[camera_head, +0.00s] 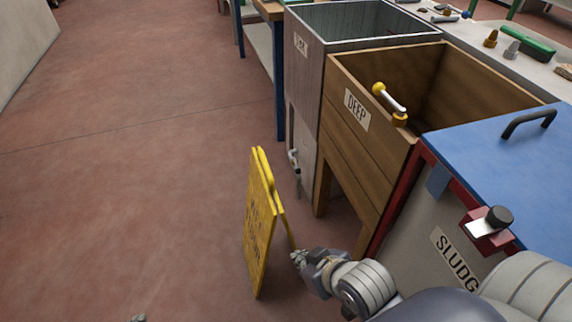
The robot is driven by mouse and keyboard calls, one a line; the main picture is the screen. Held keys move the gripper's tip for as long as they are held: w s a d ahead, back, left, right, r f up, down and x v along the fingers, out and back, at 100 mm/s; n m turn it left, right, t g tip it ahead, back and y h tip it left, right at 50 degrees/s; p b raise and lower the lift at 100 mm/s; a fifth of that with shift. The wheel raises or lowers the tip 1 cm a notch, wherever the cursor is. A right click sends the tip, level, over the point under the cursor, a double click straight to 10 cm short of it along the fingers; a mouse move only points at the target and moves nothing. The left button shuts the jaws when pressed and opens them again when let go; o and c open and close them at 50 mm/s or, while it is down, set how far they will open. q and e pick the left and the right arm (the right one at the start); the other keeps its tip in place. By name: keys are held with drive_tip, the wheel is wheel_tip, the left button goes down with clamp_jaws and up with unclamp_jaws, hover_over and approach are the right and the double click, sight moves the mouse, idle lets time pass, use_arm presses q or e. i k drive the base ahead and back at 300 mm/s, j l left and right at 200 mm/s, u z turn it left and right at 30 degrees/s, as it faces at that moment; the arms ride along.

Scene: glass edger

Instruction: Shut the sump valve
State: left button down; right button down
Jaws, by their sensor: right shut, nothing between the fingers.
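A small metal valve or tap (293,160) sits low on the front of the grey metal tank (303,95); I cannot tell if this is the sump valve or how its handle is turned. My right gripper (297,257) is shut and empty, low in front of the wooden tub, with its tips close to the yellow folding sign (260,220). It is nearer to me than the valve and apart from it. At the bottom edge, a small grey tip (138,318) appears to be my left gripper, mostly out of view.
The yellow sign stands on the floor just left of my right gripper. The wooden tub marked DEEP (345,140) and a blue-lidded sludge bin (495,150) stand on the right. The red floor (130,170) at left is clear.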

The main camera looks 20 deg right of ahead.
sight(296, 165)
drive_tip(key=i+j+u, duration=0.15)
drive_tip(key=i+j, duration=0.15)
drive_tip(key=j, duration=0.25)
drive_tip(key=i+j+u, duration=0.2)
drive_tip(key=i+j, duration=0.15)
drive_tip(key=j, duration=0.2)
drive_tip(key=i+j+u, duration=0.15)
drive_tip(key=i+j, duration=0.2)
drive_tip(key=i+z, duration=0.5)
drive_tip(key=i+j+z, duration=0.15)
drive_tip(key=i+z, duration=0.35)
drive_tip(key=i+j+z, duration=0.5)
drive_tip(key=i+l, duration=0.05)
drive_tip(key=l, duration=0.05)
